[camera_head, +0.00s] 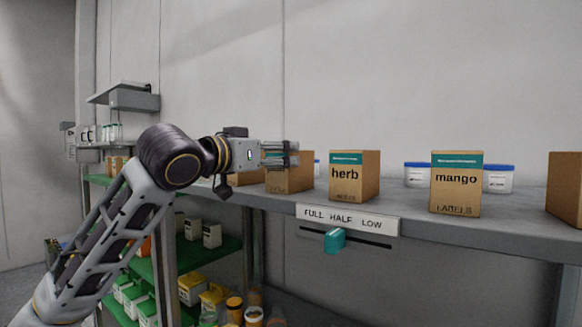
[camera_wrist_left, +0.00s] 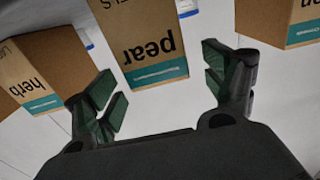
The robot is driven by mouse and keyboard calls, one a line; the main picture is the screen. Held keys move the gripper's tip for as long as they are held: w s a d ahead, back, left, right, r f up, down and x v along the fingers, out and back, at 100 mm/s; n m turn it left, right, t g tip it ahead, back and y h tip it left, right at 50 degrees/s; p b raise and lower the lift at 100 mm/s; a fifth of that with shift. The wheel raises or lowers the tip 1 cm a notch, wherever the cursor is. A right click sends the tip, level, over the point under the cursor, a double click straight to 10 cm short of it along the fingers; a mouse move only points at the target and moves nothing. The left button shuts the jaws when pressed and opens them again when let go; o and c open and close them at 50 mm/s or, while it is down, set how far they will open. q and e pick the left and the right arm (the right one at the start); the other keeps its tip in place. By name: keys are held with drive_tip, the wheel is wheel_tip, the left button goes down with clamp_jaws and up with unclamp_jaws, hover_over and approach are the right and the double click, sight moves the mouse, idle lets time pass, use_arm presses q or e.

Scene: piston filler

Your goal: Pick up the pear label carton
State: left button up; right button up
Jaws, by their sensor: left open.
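The pear label carton (camera_wrist_left: 143,45) is brown with a teal band and shows upside down in the left wrist view, between and beyond the two fingers. In the head view the pear carton (camera_head: 289,180) stands on the grey shelf, its upper part hidden by my left gripper (camera_head: 290,153). My left gripper is open, and its green-padded fingers (camera_wrist_left: 160,92) are spread to either side of the carton's teal end in the wrist view. Nothing is held. I cannot tell whether the fingers reach around the carton. My right gripper is not in view.
The herb carton (camera_head: 346,177) stands right of the pear carton, with the mango carton (camera_head: 456,184) farther right. Another carton (camera_head: 243,181) stands to the left, partly hidden. White tubs with blue lids (camera_head: 498,179) stand behind. A sign with a teal slider (camera_head: 335,240) is on the shelf's front.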

use_arm(q)
drive_tip(key=shift+w+d, duration=0.4)
drive_tip(key=shift+w, duration=0.1)
drive_tip(key=shift+w, duration=0.15)
drive_tip(key=shift+p+x, duration=0.9)
drive_tip(key=shift+x, duration=0.35)
drive_tip(key=shift+p+x, duration=0.45)
drive_tip(key=shift+x, duration=0.8)
drive_tip(key=shift+d+f, duration=0.15)
drive_tip(key=shift+f, duration=0.05)
drive_tip(key=c, duration=1.1)
